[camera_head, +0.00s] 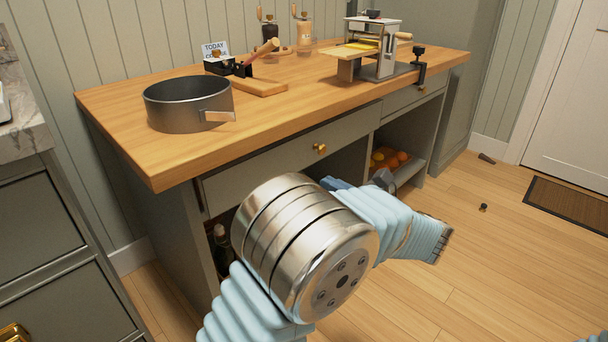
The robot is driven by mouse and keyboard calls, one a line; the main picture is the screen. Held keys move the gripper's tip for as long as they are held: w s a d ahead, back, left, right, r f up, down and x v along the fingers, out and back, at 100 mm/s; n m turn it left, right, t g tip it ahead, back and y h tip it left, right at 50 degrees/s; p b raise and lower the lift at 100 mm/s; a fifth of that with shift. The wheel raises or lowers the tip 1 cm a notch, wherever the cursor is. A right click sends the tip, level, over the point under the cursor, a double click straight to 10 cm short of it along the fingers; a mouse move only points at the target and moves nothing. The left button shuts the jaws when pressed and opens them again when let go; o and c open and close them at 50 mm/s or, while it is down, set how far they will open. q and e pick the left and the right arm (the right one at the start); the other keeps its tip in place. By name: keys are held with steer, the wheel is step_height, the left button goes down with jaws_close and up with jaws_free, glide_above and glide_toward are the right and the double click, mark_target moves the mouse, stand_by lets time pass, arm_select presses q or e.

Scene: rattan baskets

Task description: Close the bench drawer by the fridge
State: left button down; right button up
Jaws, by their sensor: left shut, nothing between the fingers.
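The wooden-topped bench (190,150) has two grey-green drawer fronts. The left drawer (265,172) has a brass knob (320,149); the right drawer (400,100) has a smaller knob (421,88). The left front seems to stand slightly proud, but the overhanging top hides any gap. The right front looks about flush. My left arm, with a metal joint and light blue ribbed sleeves, crosses in front of the bench. My left gripper (441,243) is shut and empty over the floor, low and right of the left drawer, touching neither drawer. My right gripper is out of view.
A round dark pan (188,104), a cutting board (262,86), two mills and a pasta machine (385,48) stand on the bench. Orange fruit (392,159) lies on its lower shelf. Small items lie on the floor by a doormat (570,203). The front-right floor is largely clear.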

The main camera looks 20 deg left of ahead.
mark_target(281, 157)
arm_select(q)
steer(key=b+x, duration=0.1)
steer(key=x, duration=1.2)
steer(key=shift+w+a, duration=0.1)
steer(key=shift+a, duration=0.2)
steer(key=p+x, duration=0.1)
steer(key=x, duration=0.2)
steer(key=shift+w+a+r+p, duration=0.1)
steer(key=shift+a+p, duration=0.2)
steer(key=shift+a, duration=0.1)
steer(key=shift+r, duration=0.1)
